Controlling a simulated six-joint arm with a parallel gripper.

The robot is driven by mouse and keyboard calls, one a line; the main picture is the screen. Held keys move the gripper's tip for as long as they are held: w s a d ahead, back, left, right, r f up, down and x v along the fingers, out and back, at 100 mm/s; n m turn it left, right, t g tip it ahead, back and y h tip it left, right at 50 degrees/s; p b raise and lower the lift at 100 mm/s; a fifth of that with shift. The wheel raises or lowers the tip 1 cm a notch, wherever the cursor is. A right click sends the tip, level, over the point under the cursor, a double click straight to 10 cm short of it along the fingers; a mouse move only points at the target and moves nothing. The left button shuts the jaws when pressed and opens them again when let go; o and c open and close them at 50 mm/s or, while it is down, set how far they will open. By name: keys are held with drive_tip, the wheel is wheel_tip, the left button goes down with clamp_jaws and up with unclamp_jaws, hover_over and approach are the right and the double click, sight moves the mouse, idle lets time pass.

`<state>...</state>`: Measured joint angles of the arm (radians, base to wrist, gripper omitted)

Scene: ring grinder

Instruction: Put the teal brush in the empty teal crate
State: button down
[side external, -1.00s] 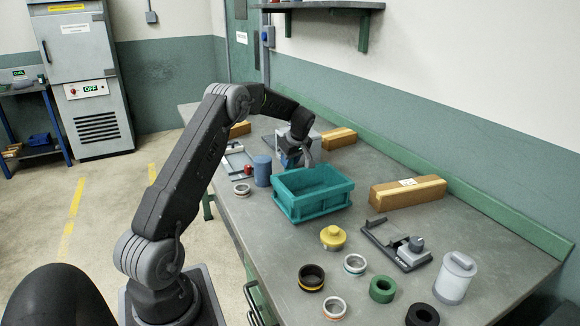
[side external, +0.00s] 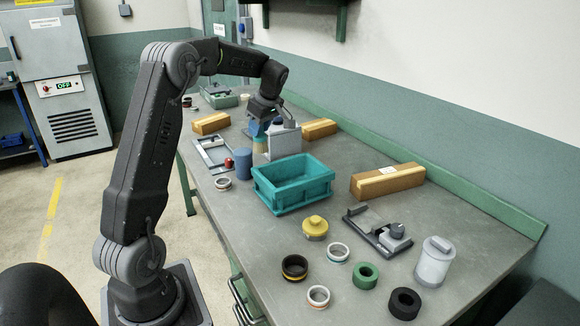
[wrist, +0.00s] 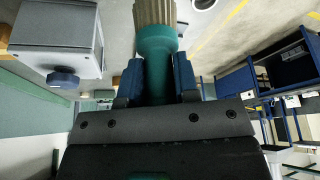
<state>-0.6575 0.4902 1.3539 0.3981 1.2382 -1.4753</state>
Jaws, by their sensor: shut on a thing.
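The teal brush (wrist: 155,45) is between the blue fingers of my gripper (wrist: 158,80) in the wrist view, with its pale bristles pointing away from the gripper. In the side view, my gripper (side external: 262,127) is shut on the brush, whose beige bristles (side external: 260,146) hang below the fingers. The gripper is above the table, beyond the crate and in front of the grey box. The teal crate (side external: 292,201) stands on the table, and its visible inside is empty.
The grey box (side external: 284,143) with a knob (wrist: 63,77) stands close to my gripper. A blue cylinder (side external: 244,164) is left of the crate.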

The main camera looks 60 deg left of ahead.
drive_tip(key=s+d+n, duration=0.2)
drive_tip(key=s+d, duration=0.2)
drive_tip(key=shift+w+d+f, duration=1)
drive_tip(key=shift+w+f, duration=0.6)
drive_tip(key=shift+f, duration=0.15)
drive_tip(key=shift+w+d+f, duration=0.95)
drive_tip(key=shift+w+f, duration=0.6)
drive_tip(key=shift+f, duration=0.15)
drive_tip(key=shift+w+d+f, duration=1)
drive_tip(key=shift+w+f, duration=0.6)
drive_tip(key=shift+f, duration=0.15)
drive_tip(key=shift+f, duration=0.2)
drive_tip(key=c, duration=0.9)
unclamp_jaws()
drive_tip(key=shift+o, duration=0.2)
